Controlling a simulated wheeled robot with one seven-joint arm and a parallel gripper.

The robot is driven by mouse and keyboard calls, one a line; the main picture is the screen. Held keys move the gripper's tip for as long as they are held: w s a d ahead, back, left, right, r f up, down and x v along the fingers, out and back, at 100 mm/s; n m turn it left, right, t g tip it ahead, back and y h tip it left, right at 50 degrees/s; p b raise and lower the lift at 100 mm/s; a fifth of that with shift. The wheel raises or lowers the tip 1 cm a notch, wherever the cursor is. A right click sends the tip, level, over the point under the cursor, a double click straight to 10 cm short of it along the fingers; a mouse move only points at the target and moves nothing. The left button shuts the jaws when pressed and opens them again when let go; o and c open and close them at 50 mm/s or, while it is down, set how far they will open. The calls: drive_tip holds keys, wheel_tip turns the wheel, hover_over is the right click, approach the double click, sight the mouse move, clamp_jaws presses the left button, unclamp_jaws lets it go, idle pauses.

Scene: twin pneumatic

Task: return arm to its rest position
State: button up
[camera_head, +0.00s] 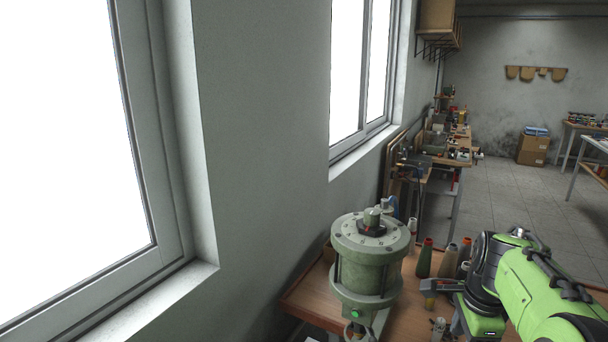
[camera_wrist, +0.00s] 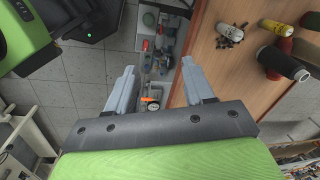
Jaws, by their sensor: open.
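My gripper (camera_wrist: 158,85) is open in the wrist view, with its two grey fingers apart and nothing between them. Below the fingers are the floor and a shelf with small tools, beside the edge of a wooden bench (camera_wrist: 228,70). In the head view my green arm comes in from the lower right, and my gripper (camera_head: 440,287) shows at the bench, right of a green pneumatic cylinder (camera_head: 366,272). The fingertips look apart from the cylinder. The cylinder stands upright on the bench, with a black and red fitting on top and a lit green button low on its front.
Several thread-spool-like cones and bottles (camera_head: 424,258) stand behind my gripper on the bench (camera_head: 308,295). A bottle (camera_wrist: 278,27) and a black spool (camera_wrist: 284,62) lie at the right in the wrist view. A window wall (camera_head: 260,120) bounds the left. Tiled floor (camera_head: 500,200) is open beyond.

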drive_tip(key=s+a+r+n+t+h, duration=0.1)
drive_tip(key=s+a+r+n, duration=0.1)
drive_tip(key=s+a+n, duration=0.3)
drive_tip(key=s+a+r+n+t, duration=0.1)
drive_tip(key=s+a+r+n, duration=0.2)
drive_tip(key=a+n, duration=0.3)
drive_tip(key=s+a+f+n+t+y, duration=0.1)
drive_tip(key=s+a+f+n+t, duration=0.1)
drive_tip(key=s+a+n, duration=0.5)
drive_tip(key=s+n, duration=0.2)
drive_tip(key=shift+s+a+n, duration=0.15)
drive_tip(key=shift+s+n, duration=0.15)
